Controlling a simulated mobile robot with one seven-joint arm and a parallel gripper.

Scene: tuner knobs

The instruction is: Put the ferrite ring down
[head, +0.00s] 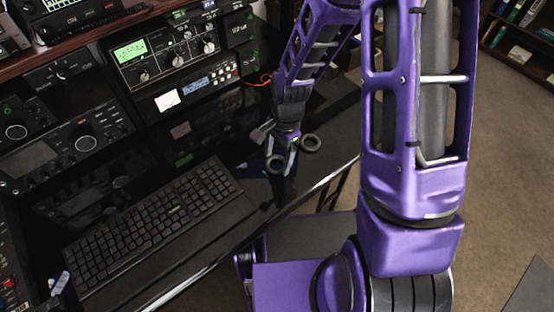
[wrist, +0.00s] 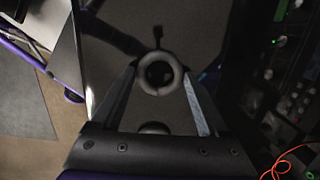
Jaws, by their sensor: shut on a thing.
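The ferrite ring (wrist: 145,82) is a thick grey ring between the fingertips of my gripper (wrist: 159,79) in the wrist view. My gripper is shut on it. In the head view my gripper (head: 279,146) is over the right part of the glossy black desk, with a grey ring (head: 268,163) at its lower end, which looks like the held one. A second grey ring shape (head: 318,143) shows just to the right. A dark round shape (wrist: 153,128) also shows near the palm in the wrist view. I cannot tell whether the held ring touches the desk.
A black keyboard (head: 150,222) lies on the desk to the left. Radio units (head: 180,55) with knobs stand along the back, with a red wire (head: 258,80) beside them. The desk's front edge (head: 330,178) is close, with carpet (head: 500,180) beyond. Dark desk surface around my gripper looks clear.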

